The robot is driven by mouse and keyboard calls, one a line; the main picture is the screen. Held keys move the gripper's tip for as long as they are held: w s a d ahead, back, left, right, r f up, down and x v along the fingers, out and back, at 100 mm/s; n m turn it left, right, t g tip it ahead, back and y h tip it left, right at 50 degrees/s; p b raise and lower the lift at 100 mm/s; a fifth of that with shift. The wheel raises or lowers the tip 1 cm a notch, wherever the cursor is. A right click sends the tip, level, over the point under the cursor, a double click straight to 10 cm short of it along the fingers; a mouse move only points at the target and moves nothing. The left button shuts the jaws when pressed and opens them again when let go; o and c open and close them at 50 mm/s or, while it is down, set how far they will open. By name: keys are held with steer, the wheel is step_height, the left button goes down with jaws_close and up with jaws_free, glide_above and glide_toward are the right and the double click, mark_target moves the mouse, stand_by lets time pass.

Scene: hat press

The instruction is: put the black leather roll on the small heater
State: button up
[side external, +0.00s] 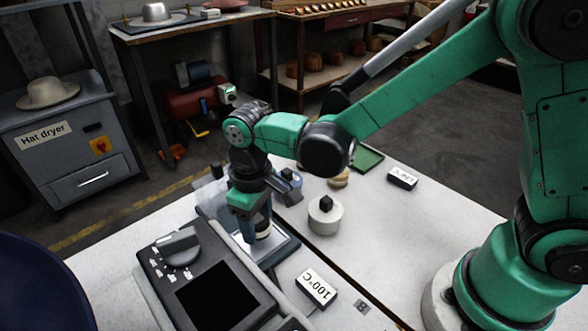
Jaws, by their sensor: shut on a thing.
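My gripper (260,222) points down over the left part of the white table, its fingers shut on a small dark piece, which I take as the black leather roll (263,230). A pale band shows at its lower edge, and the fingers hide much of it. Just below is a low grey plate with a dark rim (283,249), which looks like the small heater. The roll is over or on this plate; I cannot tell whether they touch. A block marked 100°C (316,287) stands to the plate's lower right.
A big black appliance with a knob (180,245) stands close at the left front. A white cylinder with a black knob (325,216) is right of my gripper. Farther back are a green tray (368,158) and another 100°C block (402,178). The right tabletop is mostly clear.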

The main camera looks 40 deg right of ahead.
mark_target(257, 218)
steer(key=shift+f, duration=0.45)
steer(key=o, duration=1.3)
steer(key=shift+c, duration=0.2)
steer(key=shift+r, duration=0.1)
step_height(257, 218, up, 13)
steer(key=s+d+f+m+t, duration=0.1)
steer(key=s+d+m+t, duration=0.1)
steer(key=d, duration=0.4)
steer(key=s+d+f+m+t, duration=0.1)
steer(key=s+d+m+t, duration=0.1)
steer(key=d+t, duration=0.3)
steer(key=shift+s+d+f+m, duration=0.2)
steer(key=shift+s+d+m, duration=0.15)
steer(key=shift+d, duration=0.9)
